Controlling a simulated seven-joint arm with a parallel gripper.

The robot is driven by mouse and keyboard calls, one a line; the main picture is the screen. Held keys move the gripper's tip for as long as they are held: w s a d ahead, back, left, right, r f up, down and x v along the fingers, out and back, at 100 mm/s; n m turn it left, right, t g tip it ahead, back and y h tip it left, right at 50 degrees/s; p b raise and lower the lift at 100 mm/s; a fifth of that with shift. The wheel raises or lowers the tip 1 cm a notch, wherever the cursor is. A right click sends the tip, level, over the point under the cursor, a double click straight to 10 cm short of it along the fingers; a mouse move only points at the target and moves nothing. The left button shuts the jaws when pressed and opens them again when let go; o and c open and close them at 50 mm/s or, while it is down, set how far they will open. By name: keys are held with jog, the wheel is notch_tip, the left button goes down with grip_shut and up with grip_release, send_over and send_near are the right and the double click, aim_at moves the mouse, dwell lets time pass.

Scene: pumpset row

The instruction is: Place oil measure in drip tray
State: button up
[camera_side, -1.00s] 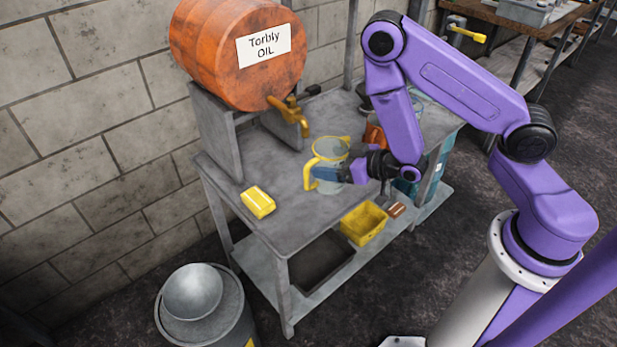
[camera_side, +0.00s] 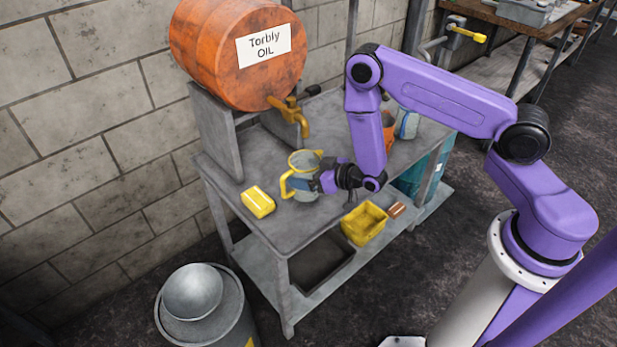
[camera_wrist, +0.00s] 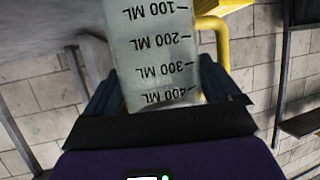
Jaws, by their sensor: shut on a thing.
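The oil measure (camera_side: 304,164) is a clear jug with a yellow rim and yellow handle. In the side view it is upright at the worktop, in front of the drum's tap; I cannot tell whether its base touches. My gripper (camera_side: 314,182) is shut on its body from the right. In the wrist view the jug (camera_wrist: 158,50) fills the space between the blue fingers of my gripper (camera_wrist: 155,85), its mL marks upside down and its handle to the right. A dark, shallow rectangular tray (camera_side: 322,262) on the lower shelf looks like the drip tray.
An orange oil drum (camera_side: 225,60) with a brass tap (camera_side: 290,113) stands behind the jug. A yellow block (camera_side: 258,202) lies left of it on the worktop (camera_side: 230,175). A yellow bin (camera_side: 364,224) is at the lower right.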

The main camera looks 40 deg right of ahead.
jog(key=shift+f, duration=0.9)
jog(key=shift+f, duration=0.1)
jog(key=o, duration=0.8)
